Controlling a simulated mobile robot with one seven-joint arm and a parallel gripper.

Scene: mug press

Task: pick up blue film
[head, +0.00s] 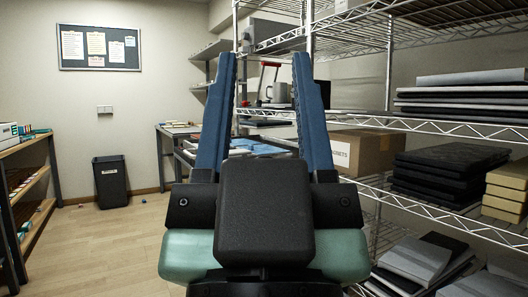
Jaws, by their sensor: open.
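My gripper (265,58) fills the middle of the head view, its two blue fingers pointing away from me, spread apart with nothing between them. A pale blue flat item (262,148), which may be the blue film, lies on the work table beyond, seen between the fingers. The gripper is well short of it and the right finger and the gripper body hide part of the table. I cannot make out the item's edges or whether it is one sheet or several.
A dark-framed table (176,131) stands at the back, with a mug press and grey mug (279,92) above it. Wire shelving with a cardboard box (362,151) and dark stacks (446,172) fills the right.

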